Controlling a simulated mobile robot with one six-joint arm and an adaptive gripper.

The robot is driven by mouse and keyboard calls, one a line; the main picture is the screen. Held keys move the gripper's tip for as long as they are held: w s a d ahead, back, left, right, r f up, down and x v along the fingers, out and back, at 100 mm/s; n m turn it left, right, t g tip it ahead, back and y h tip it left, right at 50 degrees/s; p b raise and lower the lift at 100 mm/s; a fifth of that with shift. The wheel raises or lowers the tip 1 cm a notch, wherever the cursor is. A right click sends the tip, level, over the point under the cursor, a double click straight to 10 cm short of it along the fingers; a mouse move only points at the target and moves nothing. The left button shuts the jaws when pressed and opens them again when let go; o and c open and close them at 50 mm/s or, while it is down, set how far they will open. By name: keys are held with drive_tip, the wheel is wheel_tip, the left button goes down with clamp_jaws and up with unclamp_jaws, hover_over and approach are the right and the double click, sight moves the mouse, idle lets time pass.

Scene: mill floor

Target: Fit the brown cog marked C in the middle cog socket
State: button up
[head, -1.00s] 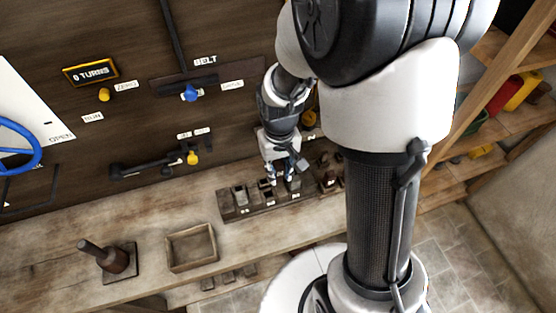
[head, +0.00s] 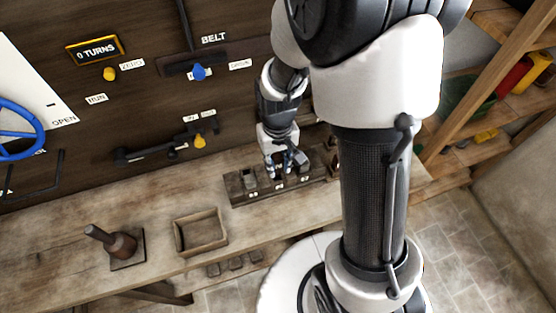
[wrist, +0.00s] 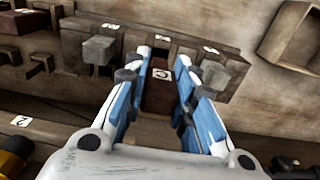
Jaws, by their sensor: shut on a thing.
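My gripper (wrist: 163,66) is shut on the brown cog marked C (wrist: 157,98), which sits between its blue fingers in the wrist view. In the head view my gripper (head: 283,168) is at the middle of the dark cog rack (head: 257,195) on the bench. The rack (wrist: 172,47) carries small white labels along its edge in the wrist view. A grey block (wrist: 100,49) stands on one side of the held cog and another grey block (wrist: 217,75) on the other. The cog's lower part and the middle socket are hidden, so I cannot tell how deep it sits.
An empty wooden tray (head: 176,238) and a dark handled tool on a plate (head: 137,258) stand on the bench to the left. A panel with a yellow-handled lever (head: 200,141) and a blue knob (head: 199,72) rises behind. The bench between tray and rack is clear.

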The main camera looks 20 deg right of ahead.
sight(278, 174)
drive_tip(key=shift+f+b, duration=1.95)
drive_tip(key=shift+f, duration=0.7)
drive_tip(key=o, duration=1)
drive_tip(key=shift+c, duration=0.2)
drive_tip(key=shift+r, duration=0.15)
wheel_tip(278, 174, up, 11)
drive_tip(key=shift+r, duration=0.1)
drive_tip(key=shift+s+r, duration=0.15)
drive_tip(key=shift+r, duration=0.6)
drive_tip(key=s+r+t, duration=0.4)
drive_tip(key=s+r, duration=0.6)
drive_tip(key=s, duration=0.4)
drive_tip(key=shift+s+r+t, duration=0.2)
drive_tip(key=shift+r+t, duration=0.1)
drive_tip(key=shift+r, duration=0.1)
